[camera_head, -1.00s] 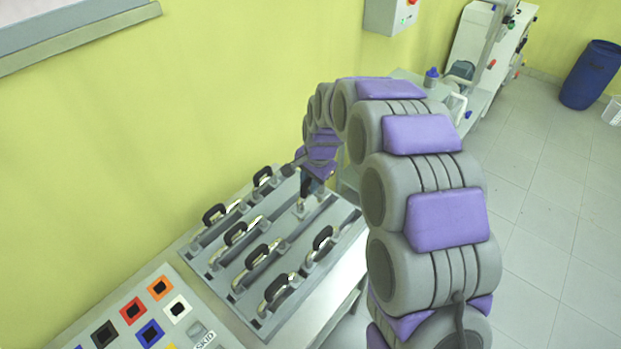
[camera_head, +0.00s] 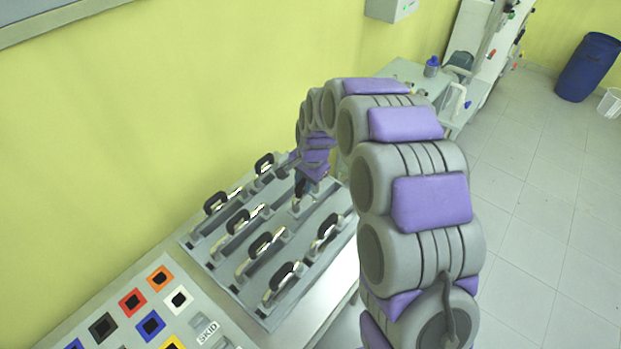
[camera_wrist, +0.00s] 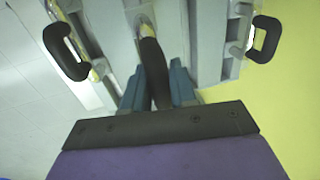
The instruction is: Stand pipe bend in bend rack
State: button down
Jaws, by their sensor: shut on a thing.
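The grey bend rack (camera_head: 231,262) lies on a bench in the head view, with long rails. Several pipe bends with black grips and metal ends stand in it, such as one at the front (camera_head: 281,284) and one at the back (camera_head: 264,165). My gripper (camera_head: 301,188) is over the rack's far right part. In the wrist view my gripper (camera_wrist: 157,92) is shut on a pipe bend (camera_wrist: 153,62), its black part between the blue-grey fingers. Its metal end points at the rack (camera_wrist: 188,38); I cannot tell whether it touches. Standing bends show left (camera_wrist: 66,50) and right (camera_wrist: 265,38).
A panel with coloured square sockets (camera_head: 150,326) lies left of the rack. A yellow wall (camera_head: 120,150) runs close behind. A bench with a blue-capped bottle (camera_head: 431,66) is further back. A blue barrel (camera_head: 588,68) stands far right; the tiled floor is open.

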jog(key=shift+a+f, duration=0.5)
jog(key=shift+f, duration=0.1)
jog(key=shift+d+f+b, duration=0.15)
jog(key=shift+f+b, duration=0.05)
jog(key=shift+f, duration=0.75)
jog(key=shift+d+f+b, duration=0.15)
jog(key=shift+f, duration=0.75)
jog(key=shift+d+f, duration=0.1)
jog(key=shift+f, duration=0.05)
jog(key=shift+d+f, duration=0.55)
jog(key=shift+d, duration=0.05)
jog(key=shift+s+a+f, duration=0.1)
jog(key=shift+a+f, duration=0.05)
jog(key=shift+f, duration=0.05)
